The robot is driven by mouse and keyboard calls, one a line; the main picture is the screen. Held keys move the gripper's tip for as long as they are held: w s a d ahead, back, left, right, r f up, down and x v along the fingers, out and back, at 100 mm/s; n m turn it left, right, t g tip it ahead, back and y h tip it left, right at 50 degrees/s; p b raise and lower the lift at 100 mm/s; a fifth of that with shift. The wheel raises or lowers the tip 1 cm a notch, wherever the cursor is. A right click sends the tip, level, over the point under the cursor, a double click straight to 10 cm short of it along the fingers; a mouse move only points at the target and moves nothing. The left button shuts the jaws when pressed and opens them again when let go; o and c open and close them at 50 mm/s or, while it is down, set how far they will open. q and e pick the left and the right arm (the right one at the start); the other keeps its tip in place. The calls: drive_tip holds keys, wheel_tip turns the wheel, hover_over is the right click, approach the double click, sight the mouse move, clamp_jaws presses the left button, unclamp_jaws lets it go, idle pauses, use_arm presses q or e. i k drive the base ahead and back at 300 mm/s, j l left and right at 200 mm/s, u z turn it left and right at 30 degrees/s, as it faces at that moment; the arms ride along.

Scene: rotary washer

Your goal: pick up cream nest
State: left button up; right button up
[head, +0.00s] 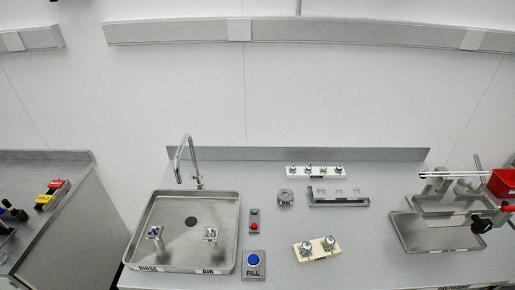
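The cream nest (318,249) is a small cream-coloured block on the grey worktop, right of centre and towards the front. It lies slightly turned, with its right end farther back. Two round metal parts sit in it side by side and hide some of its top. Nothing is touching it from above. Neither of my grippers shows in the head view.
A steel sink tray (228,254) with a tap (193,165) stands left, beside a blue FILL button (253,260). A white strip (291,171) with several metal parts and a grey rack (340,203) lie behind. A clamp fixture (407,232) and red bin (503,182) stand right.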

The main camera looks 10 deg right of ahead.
sight(318, 253)
drive_tip(key=l+z, duration=0.15)
drive_tip(key=z, duration=0.25)
drive_tip(key=k+l+z, duration=0.1)
drive_tip(key=z, duration=0.25)
drive_tip(key=l+z, duration=0.5)
drive_tip(key=z, duration=0.25)
